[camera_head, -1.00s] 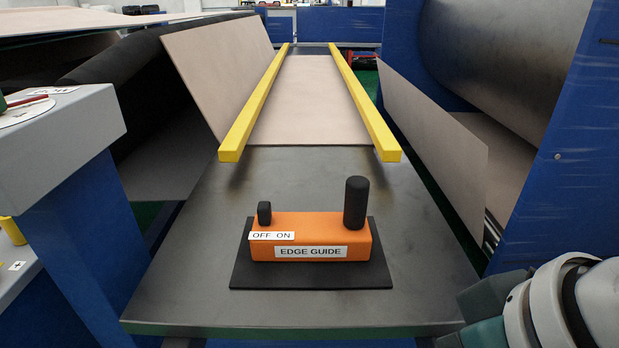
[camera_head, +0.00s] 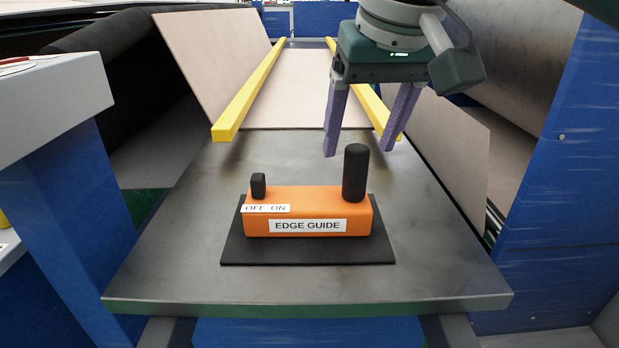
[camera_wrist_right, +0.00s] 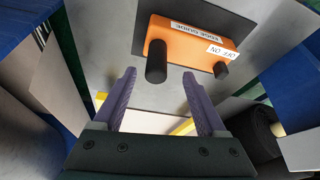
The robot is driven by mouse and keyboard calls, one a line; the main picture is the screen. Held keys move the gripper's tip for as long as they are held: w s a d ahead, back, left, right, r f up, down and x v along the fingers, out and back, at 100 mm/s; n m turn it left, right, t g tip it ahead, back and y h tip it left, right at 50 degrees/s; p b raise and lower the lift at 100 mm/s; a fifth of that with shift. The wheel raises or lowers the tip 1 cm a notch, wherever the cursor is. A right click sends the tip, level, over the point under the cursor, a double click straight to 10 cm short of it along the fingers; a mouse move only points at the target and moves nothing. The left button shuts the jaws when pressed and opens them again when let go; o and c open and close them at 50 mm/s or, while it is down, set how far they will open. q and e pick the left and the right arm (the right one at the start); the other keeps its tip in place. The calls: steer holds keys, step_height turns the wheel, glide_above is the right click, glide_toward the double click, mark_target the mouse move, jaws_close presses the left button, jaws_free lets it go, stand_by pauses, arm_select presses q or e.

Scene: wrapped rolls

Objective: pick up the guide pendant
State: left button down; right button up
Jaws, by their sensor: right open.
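The guide pendant (camera_head: 300,199) is an orange box labelled "EDGE GUIDE" and "OFF ON". A tall black post (camera_head: 355,173) stands at its right end and a short black knob (camera_head: 258,186) at its left. It lies on a black mat (camera_head: 245,252) on the grey metal table. My right gripper (camera_head: 359,151) is open and empty, its purple fingers pointing down above and apparently behind the post. In the right wrist view the pendant (camera_wrist_right: 192,42) lies beyond the open fingers (camera_wrist_right: 158,82), with the post toward the gap between them. My left gripper is not in view.
Two yellow rails (camera_head: 250,92) run back along the table (camera_head: 160,265). A tan sheet (camera_head: 215,60) leans at the left and another panel (camera_head: 445,145) stands at the right. A grey-topped blue stand (camera_head: 60,105) is at the left. Bare metal surrounds the mat.

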mark_target(360, 150)
steer(key=shift+d+b+x, duration=0.2)
steer(key=shift+b+x, duration=0.6)
steer(key=shift+x, duration=2.2)
steer(key=shift+w+r, duration=0.1)
steer(key=shift+w, duration=0.1)
steer(key=c, duration=0.9)
jaws_close()
